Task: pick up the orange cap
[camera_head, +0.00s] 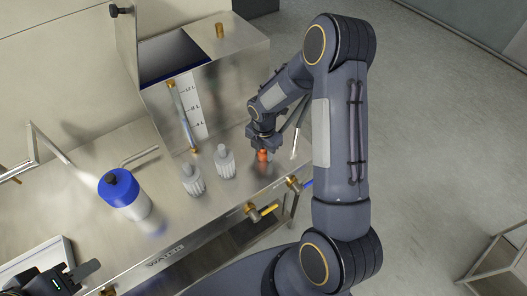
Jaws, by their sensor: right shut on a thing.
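The orange cap (263,155) is at the right part of the steel bench, directly under my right gripper (262,146). My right gripper points down and is shut on the cap; its fingers hide the cap's upper part. I cannot tell whether the cap touches the bench. My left gripper (82,272) is at the lower left corner, over the front of the bench, far from the cap. Its fingers are only partly in view, so its opening is unclear.
A white bottle with a blue lid (122,192) stands further left. A steel tank (225,85) with a level gauge stands behind. Valves (256,212) stick out at the bench's front edge.

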